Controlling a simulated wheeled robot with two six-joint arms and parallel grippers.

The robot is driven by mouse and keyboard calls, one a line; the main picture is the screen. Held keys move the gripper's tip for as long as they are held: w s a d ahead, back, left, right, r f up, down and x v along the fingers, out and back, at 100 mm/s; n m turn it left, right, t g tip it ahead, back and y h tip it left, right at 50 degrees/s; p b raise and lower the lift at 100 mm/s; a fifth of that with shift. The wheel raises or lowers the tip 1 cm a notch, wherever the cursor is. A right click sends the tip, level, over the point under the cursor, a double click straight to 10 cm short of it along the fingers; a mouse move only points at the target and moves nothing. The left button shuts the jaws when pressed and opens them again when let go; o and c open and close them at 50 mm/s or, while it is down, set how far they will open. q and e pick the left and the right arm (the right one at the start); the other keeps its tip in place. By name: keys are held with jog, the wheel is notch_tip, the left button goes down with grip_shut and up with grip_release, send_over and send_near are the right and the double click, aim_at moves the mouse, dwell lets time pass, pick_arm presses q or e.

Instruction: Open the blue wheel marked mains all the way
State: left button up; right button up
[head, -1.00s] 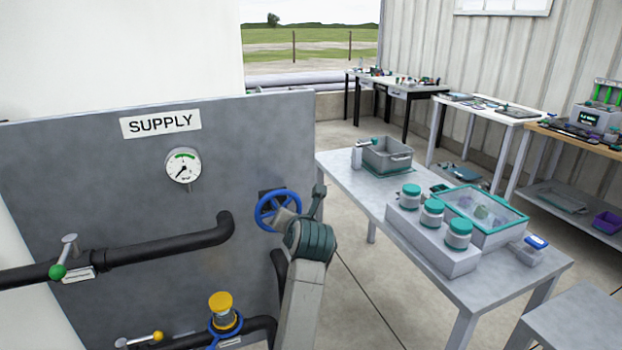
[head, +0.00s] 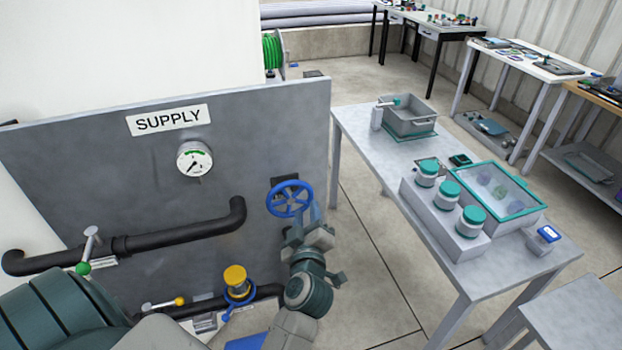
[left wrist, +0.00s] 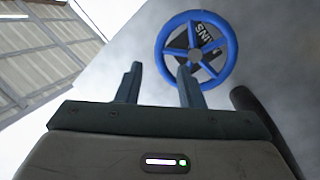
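The blue wheel (head: 290,185) is mounted on the right part of the grey supply panel (head: 90,170). In the left wrist view the blue wheel (left wrist: 232,48) shows its rim, spokes and a dark label ending in "INS". My left gripper (head: 303,218) is just below the wheel in the head view. In the left wrist view its two fingers (left wrist: 158,75) stand well apart with nothing held between them. The right-hand finger overlaps the lower rim there; I cannot tell whether it touches. The right gripper is not in view.
A gauge (head: 194,160) sits under the SUPPLY sign. A black pipe (head: 180,236) carries a green-tipped lever (head: 86,255). A grey table (head: 360,130) with jars stands at right.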

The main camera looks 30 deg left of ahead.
aim_at(305, 188)
pick_arm(q)
jog(key=p+x, duration=0.1)
jog(key=x, duration=0.9)
jog(key=shift+p, duration=0.3)
jog(key=shift+s, duration=0.1)
grip_shut()
